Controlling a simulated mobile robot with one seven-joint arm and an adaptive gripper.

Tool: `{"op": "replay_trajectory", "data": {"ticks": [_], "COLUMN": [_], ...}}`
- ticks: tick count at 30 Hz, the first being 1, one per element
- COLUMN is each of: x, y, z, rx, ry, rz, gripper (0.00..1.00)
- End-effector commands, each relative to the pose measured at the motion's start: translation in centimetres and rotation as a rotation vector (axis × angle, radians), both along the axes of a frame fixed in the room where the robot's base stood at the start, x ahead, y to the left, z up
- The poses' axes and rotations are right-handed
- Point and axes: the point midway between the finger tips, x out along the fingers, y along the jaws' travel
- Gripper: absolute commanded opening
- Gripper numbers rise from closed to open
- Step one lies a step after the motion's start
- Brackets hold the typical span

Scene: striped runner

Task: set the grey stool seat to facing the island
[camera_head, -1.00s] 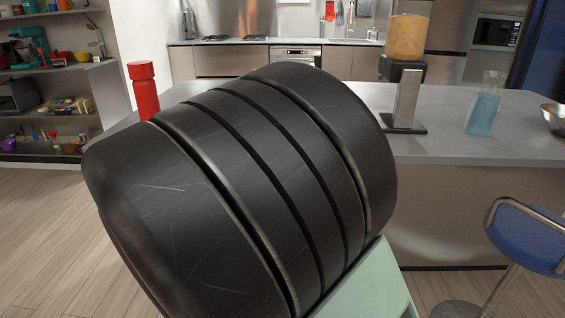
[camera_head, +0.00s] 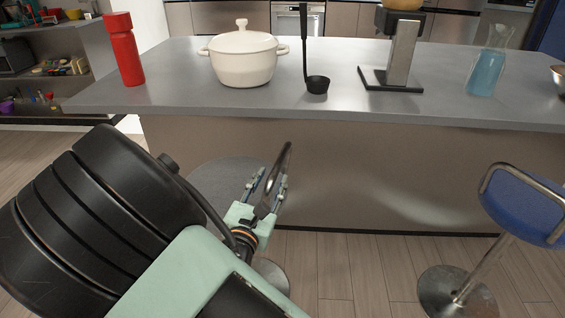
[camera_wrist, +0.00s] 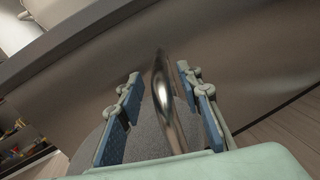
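The grey stool's round seat (camera_head: 222,178) is beside the island (camera_head: 340,160), partly hidden behind my arm in the head view. Its shiny metal back rail (camera_head: 285,160) rises at the seat's island side. My gripper (camera_head: 270,180) is at this rail, with a finger on each side. In the wrist view the rail (camera_wrist: 163,95) runs between the two blue-padded fingers (camera_wrist: 160,78), with a gap showing on both sides. The gripper is open. The grey seat (camera_wrist: 150,140) shows below the rail. The seat's exact facing is hard to tell.
A blue stool (camera_head: 530,205) stands to the right. On the island top are a red bottle (camera_head: 124,50), a white pot (camera_head: 244,58), a black ladle (camera_head: 316,84), a dispenser (camera_head: 400,50) and a blue-filled jug (camera_head: 487,68). Floor (camera_head: 345,265) between the stools is clear.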

Motion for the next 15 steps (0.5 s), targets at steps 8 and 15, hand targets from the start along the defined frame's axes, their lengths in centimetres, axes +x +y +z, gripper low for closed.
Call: {"op": "replay_trajectory", "data": {"ticks": [8,15], "x": [5.3,7.9], "y": [-1.4,-1.9], "z": [-0.2,-0.1], "rx": [0.001,0.001], "ry": [-0.001,-0.001], "rz": [-0.004,-0.002], "gripper": [0.33,0.33]}}
